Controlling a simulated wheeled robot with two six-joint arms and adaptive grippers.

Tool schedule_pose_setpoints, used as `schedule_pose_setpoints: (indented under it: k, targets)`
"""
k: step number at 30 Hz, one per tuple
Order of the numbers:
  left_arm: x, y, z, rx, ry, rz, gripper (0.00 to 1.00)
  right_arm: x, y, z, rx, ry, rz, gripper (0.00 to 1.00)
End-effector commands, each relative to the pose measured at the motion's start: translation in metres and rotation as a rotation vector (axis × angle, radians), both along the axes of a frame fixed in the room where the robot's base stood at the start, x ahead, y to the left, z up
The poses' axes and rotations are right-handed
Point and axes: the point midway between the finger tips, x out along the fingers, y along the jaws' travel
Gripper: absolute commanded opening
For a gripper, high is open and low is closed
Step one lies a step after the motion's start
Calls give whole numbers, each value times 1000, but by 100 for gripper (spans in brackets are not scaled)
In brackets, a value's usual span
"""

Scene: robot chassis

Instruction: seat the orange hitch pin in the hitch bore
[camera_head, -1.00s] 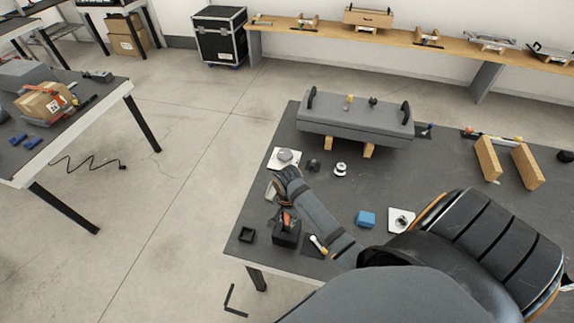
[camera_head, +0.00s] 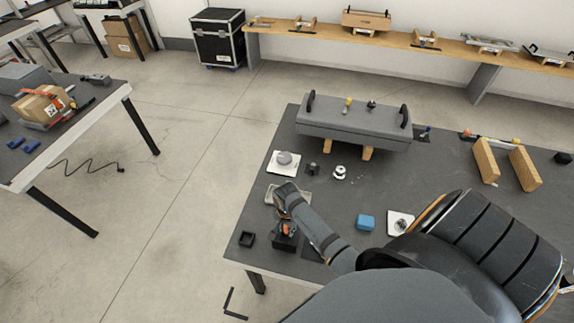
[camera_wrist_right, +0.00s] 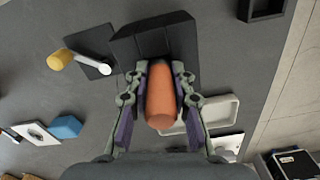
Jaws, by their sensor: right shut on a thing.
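The orange hitch pin (camera_wrist_right: 161,98) lies between the fingers of my right gripper (camera_wrist_right: 160,70) in the right wrist view. My right gripper is shut on it. In the head view a small part of the pin (camera_head: 288,229) shows under my right gripper (camera_head: 286,220), at a black block (camera_head: 284,244) near the table's front left. The block (camera_wrist_right: 135,45) is behind the pin in the wrist view; I cannot tell whether the pin still sits in it. The grey chassis (camera_head: 352,121) stands on wooden blocks at the back; I cannot make out the hitch bore. My left gripper is not in view.
A small black open tray (camera_head: 246,239) is left of the block. A pale tray (camera_wrist_right: 222,110) lies beside my gripper. A white plate with a grey dome (camera_head: 284,159), a blue block (camera_head: 365,222) and a yellow-ended tool (camera_wrist_right: 60,59) are nearby. The table's middle is mostly clear.

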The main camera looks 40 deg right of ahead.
Motion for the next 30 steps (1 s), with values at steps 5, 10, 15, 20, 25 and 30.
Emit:
schedule_pose_setpoints:
  k: [5,10,15,20,25,30]
  targets:
    - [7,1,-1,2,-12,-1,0,-3,1,-9,3,6,-1,0]
    - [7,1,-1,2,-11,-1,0,-5,2,-11,5,10,-1,36]
    - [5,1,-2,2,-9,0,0,-6,2,-11,6,14,-1,46]
    - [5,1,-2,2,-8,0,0,-5,2,-11,5,12,-1,46]
    - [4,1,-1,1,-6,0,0,-5,1,-10,4,12,-1,46]
    - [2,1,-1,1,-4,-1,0,-4,1,-9,3,10,-1,46]
